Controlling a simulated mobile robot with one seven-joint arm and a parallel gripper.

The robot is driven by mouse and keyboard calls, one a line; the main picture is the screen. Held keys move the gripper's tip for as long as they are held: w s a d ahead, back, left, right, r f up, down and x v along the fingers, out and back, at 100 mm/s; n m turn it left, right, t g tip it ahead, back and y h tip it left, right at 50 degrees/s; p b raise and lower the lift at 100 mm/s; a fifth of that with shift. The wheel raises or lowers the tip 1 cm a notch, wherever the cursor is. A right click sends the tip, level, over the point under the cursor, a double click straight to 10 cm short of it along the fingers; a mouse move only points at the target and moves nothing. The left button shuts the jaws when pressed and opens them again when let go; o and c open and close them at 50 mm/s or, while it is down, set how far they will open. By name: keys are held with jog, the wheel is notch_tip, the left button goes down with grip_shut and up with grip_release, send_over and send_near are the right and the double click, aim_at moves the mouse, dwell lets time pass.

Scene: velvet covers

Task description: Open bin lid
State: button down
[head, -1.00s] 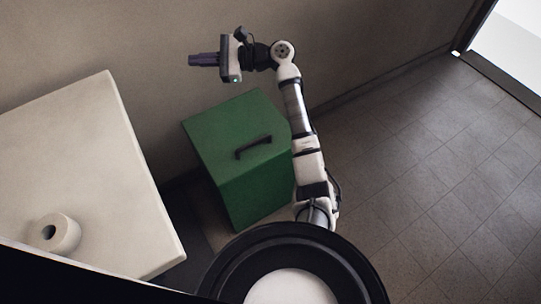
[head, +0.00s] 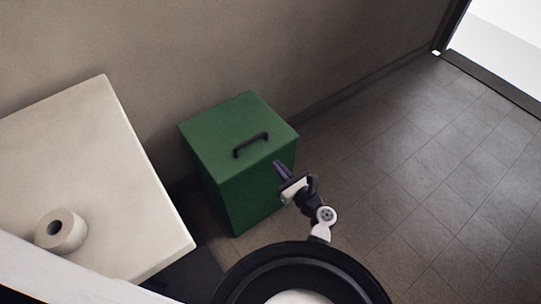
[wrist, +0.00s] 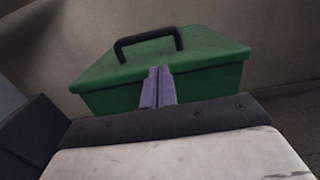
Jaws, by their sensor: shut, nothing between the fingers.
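The green bin (head: 243,198) stands on the floor against the wall. Its flat green lid (head: 215,129) is closed, with a dark bar handle (head: 251,145) on top. My gripper (head: 277,165) is at the bin's right front side, near the lid's edge, with its purple fingers pointing toward the bin. In the wrist view the fingers (wrist: 157,72) are together with nothing between them. There the lid (wrist: 205,46) and its handle (wrist: 148,41) lie beyond the fingertips. I cannot tell whether the fingertips touch the bin.
A pale counter (head: 95,120) with a toilet roll (head: 61,231) on it stands left of the bin. The wall (head: 200,50) rises behind the bin. The tiled floor (head: 410,170) to the right is clear up to the bright doorway.

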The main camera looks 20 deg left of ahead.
aim_at(262, 150)
jog(key=b+x, duration=0.2)
jog(key=x, duration=0.7)
jog(key=shift+w+a, duration=0.2)
jog(key=shift+a, duration=0.05)
jog(key=shift+r, duration=0.1)
